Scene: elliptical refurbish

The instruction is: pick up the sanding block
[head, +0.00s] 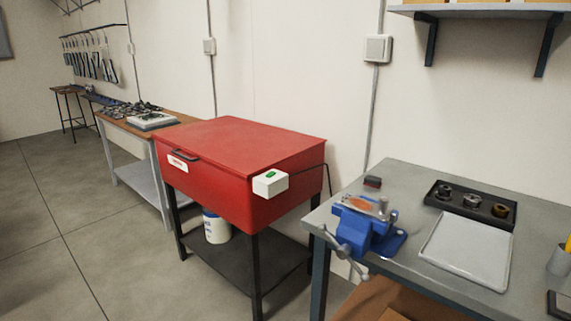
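A small dark block with a reddish top, which looks like the sanding block (373,182), lies at the back left corner of the grey workbench (410,180). It sits just behind the blue vise (370,235) and apart from it. A flat orange-brown piece (357,203) shows at the vise jaws. My gripper is not in view, so I cannot see what it holds.
A black tray (435,200) with several round metal parts and a white tray (462,275) lie right of the vise. A red lidded cabinet (235,150) stands left of the bench. A shelf (480,10) hangs above. Floor (60,260) is clear at left.

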